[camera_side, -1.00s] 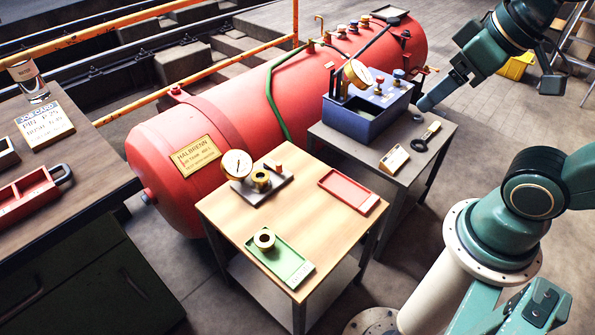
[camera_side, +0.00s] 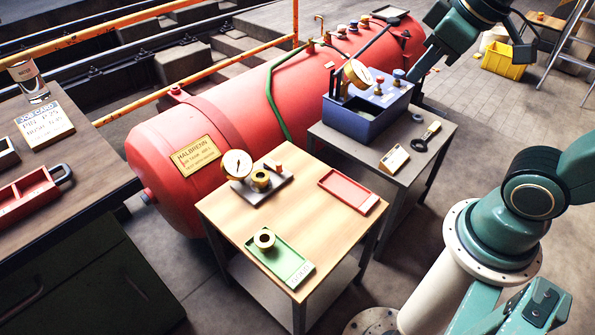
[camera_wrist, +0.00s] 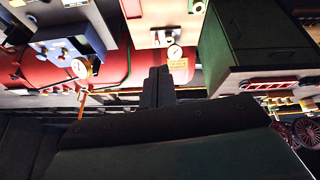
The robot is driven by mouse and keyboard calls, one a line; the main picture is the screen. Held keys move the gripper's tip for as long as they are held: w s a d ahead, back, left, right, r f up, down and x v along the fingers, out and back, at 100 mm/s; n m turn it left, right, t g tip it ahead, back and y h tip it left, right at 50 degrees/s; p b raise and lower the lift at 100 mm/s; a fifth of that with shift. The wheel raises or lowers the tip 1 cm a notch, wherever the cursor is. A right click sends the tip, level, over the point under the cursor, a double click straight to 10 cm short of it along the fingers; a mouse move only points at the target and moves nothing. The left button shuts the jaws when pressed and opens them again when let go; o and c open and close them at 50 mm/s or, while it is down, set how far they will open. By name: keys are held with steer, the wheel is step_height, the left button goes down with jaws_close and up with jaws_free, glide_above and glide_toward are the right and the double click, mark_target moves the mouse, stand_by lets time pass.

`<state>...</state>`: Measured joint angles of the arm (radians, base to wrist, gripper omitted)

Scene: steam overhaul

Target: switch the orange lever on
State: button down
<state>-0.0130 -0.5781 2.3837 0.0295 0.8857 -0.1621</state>
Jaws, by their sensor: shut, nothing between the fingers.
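I cannot make out an orange lever for certain in either view. A blue control box (camera_side: 362,122) stands on the grey side table, with a brass gauge, coloured knobs and thin upright handles on top. It also shows at the upper left of the wrist view (camera_wrist: 72,42). My gripper (camera_side: 416,78) is just right of the box in the side view, by the far end of the red tank (camera_side: 160,150), its tips partly hidden. In the wrist view my gripper (camera_wrist: 158,72) is shut and empty, with its fingers together.
A wooden table (camera_side: 300,215) holds a green tray (camera_side: 285,262), a red tray (camera_side: 345,190) and a gauge fitting. An orange rail (camera_side: 140,105) runs behind the tank. A yellow crate (camera_side: 505,62) stands at upper right.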

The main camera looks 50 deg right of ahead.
steer(key=w+f+n+g+h, duration=0.1)
steer(key=w+f+n, duration=0.35)
steer(key=w, duration=0.75)
steer(key=w+f+n+g, duration=0.1)
steer(key=w+f+n, duration=0.35)
steer(key=w, duration=0.85)
steer(key=w+f+n+g, duration=0.1)
steer(key=w+f+n, duration=0.2)
steer(key=f, duration=0.6)
steer(key=w+a+f+n+g+h, duration=0.1)
steer(key=w+f+n, duration=0.2)
steer(key=f, duration=0.7)
steer(key=w+f+n, duration=0.3)
steer(key=w+f, duration=0.2)
steer(key=f, duration=0.4)
steer(key=shift+w+a+f+g+h, duration=0.3)
steer(key=shift+w+a+f+g, duration=0.1)
steer(key=shift+x, duration=4.95)
